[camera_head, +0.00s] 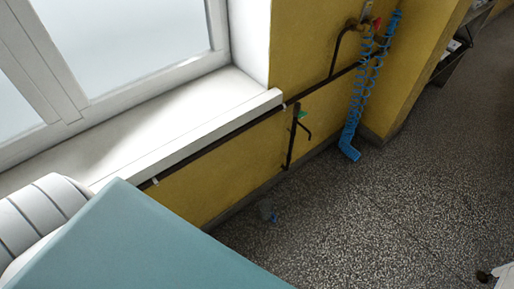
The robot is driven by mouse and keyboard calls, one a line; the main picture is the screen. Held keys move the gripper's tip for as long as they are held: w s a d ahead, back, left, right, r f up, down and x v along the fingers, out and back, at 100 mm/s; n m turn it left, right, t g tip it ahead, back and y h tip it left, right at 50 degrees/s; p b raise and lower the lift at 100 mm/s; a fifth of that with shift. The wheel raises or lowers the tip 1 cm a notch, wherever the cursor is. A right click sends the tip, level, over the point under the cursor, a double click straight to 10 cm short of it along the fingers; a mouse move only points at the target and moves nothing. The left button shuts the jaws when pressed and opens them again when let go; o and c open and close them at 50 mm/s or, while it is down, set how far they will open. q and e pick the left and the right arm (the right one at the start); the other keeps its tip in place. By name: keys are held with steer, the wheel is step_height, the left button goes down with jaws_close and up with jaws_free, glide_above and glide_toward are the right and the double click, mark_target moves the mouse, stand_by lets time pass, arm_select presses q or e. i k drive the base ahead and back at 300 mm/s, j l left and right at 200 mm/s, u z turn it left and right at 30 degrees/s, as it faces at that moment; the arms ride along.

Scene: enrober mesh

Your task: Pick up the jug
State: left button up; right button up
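I cannot make out a clear jug in the head view. A small grey object (265,209) with a bit of blue beside it stands on the floor at the foot of the yellow wall. It is too small to tell whether it is a jug.
A teal surface (150,245) fills the bottom left, beside a white ribbed object (42,212). A white window sill (150,130) and dark pipes (225,137) run along the wall. A coiled blue hose (362,90) hangs down. The speckled floor (400,200) is largely clear.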

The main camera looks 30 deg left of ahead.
mark_target(266, 206)
steer(key=u, duration=0.8)
steer(key=k, duration=0.05)
